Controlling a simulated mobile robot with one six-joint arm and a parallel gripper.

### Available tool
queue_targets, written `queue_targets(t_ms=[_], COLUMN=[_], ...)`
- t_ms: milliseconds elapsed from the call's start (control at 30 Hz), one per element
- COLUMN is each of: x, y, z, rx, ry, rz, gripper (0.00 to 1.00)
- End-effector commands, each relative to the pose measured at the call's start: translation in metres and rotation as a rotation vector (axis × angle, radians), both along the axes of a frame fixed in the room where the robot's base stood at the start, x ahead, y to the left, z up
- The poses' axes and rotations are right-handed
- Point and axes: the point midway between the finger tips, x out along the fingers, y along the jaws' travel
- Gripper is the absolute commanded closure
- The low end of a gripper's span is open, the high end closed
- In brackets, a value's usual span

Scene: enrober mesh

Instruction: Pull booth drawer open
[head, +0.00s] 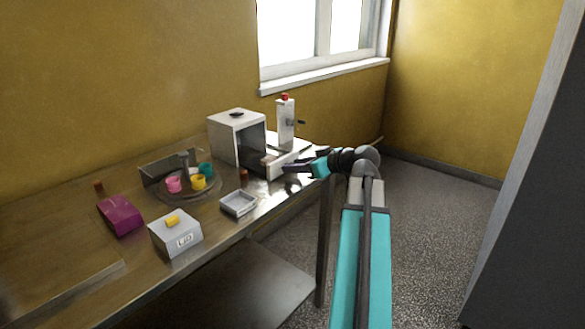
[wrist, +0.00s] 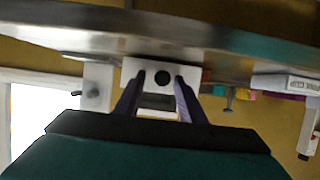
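The booth (head: 228,143) is a white box with a dark open front and a black knob on top, standing at the back of the bench. A low white part, seemingly its drawer (head: 285,167), sticks out at the base of its front. My gripper (head: 289,168) is at the near side of this part. In the wrist view, a white face with a dark round spot (wrist: 135,68) lies ahead of my gripper (wrist: 160,79). Its two dark fingers are apart, one on each side of the spot. Contact cannot be told, and a handle is not clearly visible.
Floor (head: 430,215) is clear to the right.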

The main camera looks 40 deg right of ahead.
Motion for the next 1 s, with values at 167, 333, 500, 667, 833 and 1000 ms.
queue_targets(t_ms=[167, 333, 500, 667, 833, 1000], x=[0.001, 0.0, -0.007, -0.023, -0.047, -0.071], y=[0.003, 0.003, 0.003, 0.001, -0.003, -0.008], z=[-0.001, 0.0, 0.003, 0.01, 0.019, 0.03], rx=[0.001, 0.002, 0.002, 0.001, 0.0, 0.0], ry=[0.001, 0.001, 0.001, 0.0, 0.001, 0.0], rz=[0.006, 0.007, 0.008, 0.006, 0.006, 0.004], gripper=[0.63, 0.63, 0.63, 0.63, 0.63, 0.63])
